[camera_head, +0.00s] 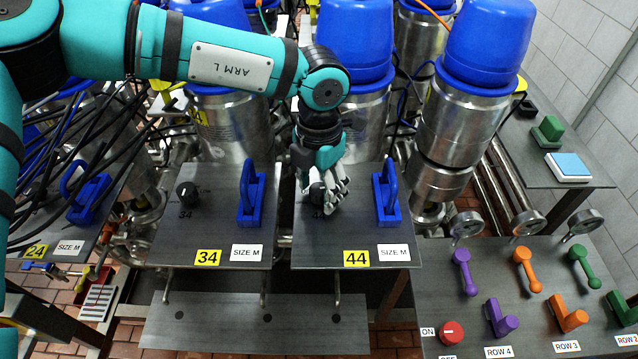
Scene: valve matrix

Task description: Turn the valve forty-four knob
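The valve forty-four knob (317,194) is a small black knob on the grey panel (365,230) with the yellow 44 label (356,258). It is mostly hidden behind my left gripper (333,197). My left gripper points down at the knob, with its fingers over and around it. I cannot tell whether the fingers touch or close on it. A blue handle (386,198) stands on the same panel, to the right of the knob. My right gripper is not in view.
To the left, a panel labelled 34 (207,257) has a black knob (187,194) and a blue handle (251,195). Blue-capped steel valves (355,45) stand behind. At right, a panel holds purple, orange and green levers and a red knob (451,332).

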